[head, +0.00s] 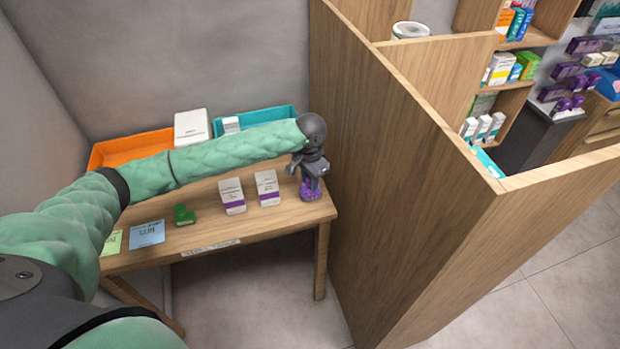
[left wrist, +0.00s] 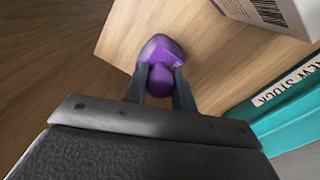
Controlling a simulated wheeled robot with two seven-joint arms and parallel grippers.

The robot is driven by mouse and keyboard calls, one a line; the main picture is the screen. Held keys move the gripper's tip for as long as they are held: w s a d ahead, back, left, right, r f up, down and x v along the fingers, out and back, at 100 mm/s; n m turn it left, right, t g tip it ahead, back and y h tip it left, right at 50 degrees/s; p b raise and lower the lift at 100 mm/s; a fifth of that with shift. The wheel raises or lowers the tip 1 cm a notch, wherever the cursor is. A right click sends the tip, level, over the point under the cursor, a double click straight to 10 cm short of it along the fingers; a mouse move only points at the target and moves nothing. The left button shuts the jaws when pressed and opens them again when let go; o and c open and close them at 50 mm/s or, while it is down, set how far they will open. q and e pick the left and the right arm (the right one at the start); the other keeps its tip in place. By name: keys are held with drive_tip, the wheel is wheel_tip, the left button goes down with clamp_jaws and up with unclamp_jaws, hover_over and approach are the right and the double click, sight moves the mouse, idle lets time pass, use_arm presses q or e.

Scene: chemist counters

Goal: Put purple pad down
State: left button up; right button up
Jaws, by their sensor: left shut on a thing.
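The purple pad (head: 310,191) is at the right end of the wooden table (head: 275,221), by the wooden partition. My left gripper (head: 309,177) is directly above it, pointing down, with its fingers at the pad. In the left wrist view the pad (left wrist: 158,52) shows a wide base and a narrower knob, and the fingers (left wrist: 159,82) are shut on the knob. The pad's base looks to be at or just above the table top; I cannot tell whether it touches. My right gripper is not in view.
Two white boxes with purple bands (head: 232,196) stand left of the pad. A green stamp (head: 184,215), a blue note (head: 147,233) and a yellow-green note (head: 111,242) lie further left. Orange (head: 130,150) and teal (head: 256,118) trays are at the back. A tall partition (head: 400,170) borders the right.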

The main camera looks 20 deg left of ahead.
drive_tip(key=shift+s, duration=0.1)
use_arm(q)
drive_tip(key=o, duration=0.9)
drive_tip(key=shift+f, duration=0.1)
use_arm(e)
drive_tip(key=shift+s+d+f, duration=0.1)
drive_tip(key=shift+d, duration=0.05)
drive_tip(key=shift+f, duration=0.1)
use_arm(q)
drive_tip(key=shift+r, duration=0.45)
wheel_tip(320, 180, up, 10)
drive_tip(key=b, duration=0.4)
drive_tip(key=shift+w, duration=0.1)
drive_tip(key=shift+r, duration=0.7)
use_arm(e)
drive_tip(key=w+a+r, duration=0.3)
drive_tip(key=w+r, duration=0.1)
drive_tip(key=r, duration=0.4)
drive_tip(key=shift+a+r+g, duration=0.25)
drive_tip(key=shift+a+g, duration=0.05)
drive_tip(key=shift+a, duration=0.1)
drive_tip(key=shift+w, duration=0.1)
